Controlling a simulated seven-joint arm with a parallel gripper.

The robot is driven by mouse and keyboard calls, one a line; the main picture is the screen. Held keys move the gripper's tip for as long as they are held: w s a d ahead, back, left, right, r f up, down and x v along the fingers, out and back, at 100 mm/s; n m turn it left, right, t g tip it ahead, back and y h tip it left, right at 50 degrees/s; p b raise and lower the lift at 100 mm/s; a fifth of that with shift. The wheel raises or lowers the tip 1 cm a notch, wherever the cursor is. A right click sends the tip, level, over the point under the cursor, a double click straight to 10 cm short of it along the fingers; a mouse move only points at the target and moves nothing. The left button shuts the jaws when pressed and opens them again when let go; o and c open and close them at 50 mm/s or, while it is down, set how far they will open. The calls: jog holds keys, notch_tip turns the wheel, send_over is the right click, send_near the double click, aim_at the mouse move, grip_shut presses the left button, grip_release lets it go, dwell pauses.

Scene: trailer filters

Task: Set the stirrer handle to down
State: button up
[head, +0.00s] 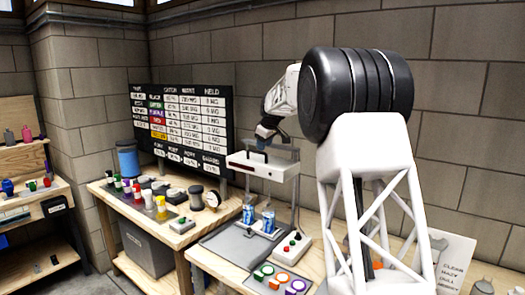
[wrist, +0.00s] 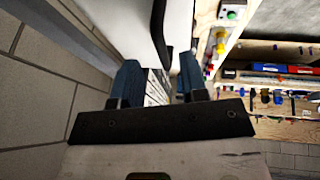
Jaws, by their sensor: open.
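The stirrer (head: 262,166) is a white box-shaped head on posts over a grey base, at the middle of the head view. Its handle seems to be the dark bar (wrist: 159,28) beside a white surface in the wrist view; in the head view my gripper partly hides that area, so its exact position is unclear.
Two blue-labelled containers (head: 249,214) stand under the stirrer head. A control box (head: 293,245) with buttons sits in front, near coloured rings (head: 281,277). A black chart board (head: 185,115) stands behind. A left bench (head: 140,215) carries coloured cups and a gauge.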

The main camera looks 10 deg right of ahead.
jog(key=shift+x, duration=1.6)
grip_shut()
